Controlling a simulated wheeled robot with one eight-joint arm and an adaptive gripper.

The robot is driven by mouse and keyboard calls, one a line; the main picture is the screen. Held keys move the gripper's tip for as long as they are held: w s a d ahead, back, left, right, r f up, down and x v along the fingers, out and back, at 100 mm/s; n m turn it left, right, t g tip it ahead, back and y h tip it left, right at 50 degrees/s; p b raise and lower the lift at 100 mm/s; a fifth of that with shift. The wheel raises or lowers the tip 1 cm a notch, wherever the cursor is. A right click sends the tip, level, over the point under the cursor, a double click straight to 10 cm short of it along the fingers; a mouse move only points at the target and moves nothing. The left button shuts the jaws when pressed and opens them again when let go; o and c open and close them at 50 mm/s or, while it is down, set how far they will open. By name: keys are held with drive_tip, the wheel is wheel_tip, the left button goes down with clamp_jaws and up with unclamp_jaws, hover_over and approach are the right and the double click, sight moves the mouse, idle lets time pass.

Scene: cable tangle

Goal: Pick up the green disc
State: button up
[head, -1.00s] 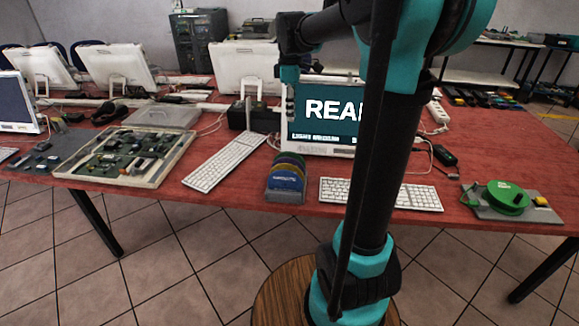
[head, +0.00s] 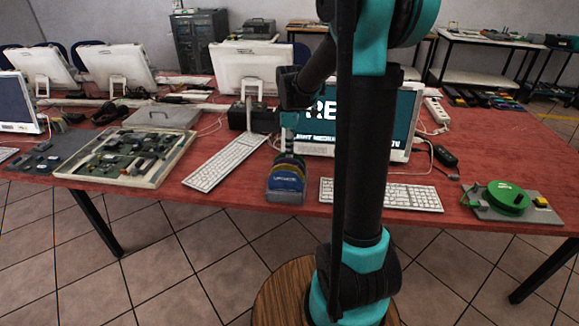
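A small grey rack (head: 285,196) stands at the table's front edge, left of the near keyboard. It holds several upright discs; a blue disc (head: 286,182) is in front, with yellow, green and purple edges behind it. The green one shows only as a thin edge. A larger round green disc-shaped thing (head: 508,197) lies flat on a grey plate at the right. My gripper (head: 290,150) points down just above the back of the rack's discs. Its fingers are small and blend with the background, so I cannot tell whether they are open or touch a disc.
A screen (head: 395,125) stands close behind and right of the gripper. A white keyboard (head: 385,194) lies right of the rack, another (head: 225,162) to its left. A tray of circuit boards (head: 130,155) is further left. Bare red table shows between the near keyboard and the grey plate.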

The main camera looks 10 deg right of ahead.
wheel_tip(320, 180, down, 3)
drive_tip(key=shift+f, duration=0.1)
drive_tip(key=shift+c, duration=0.3)
clamp_jaws()
drive_tip(key=shift+r, duration=0.2)
wheel_tip(320, 180, up, 20)
idle(0.4)
drive_tip(key=shift+f, duration=0.15)
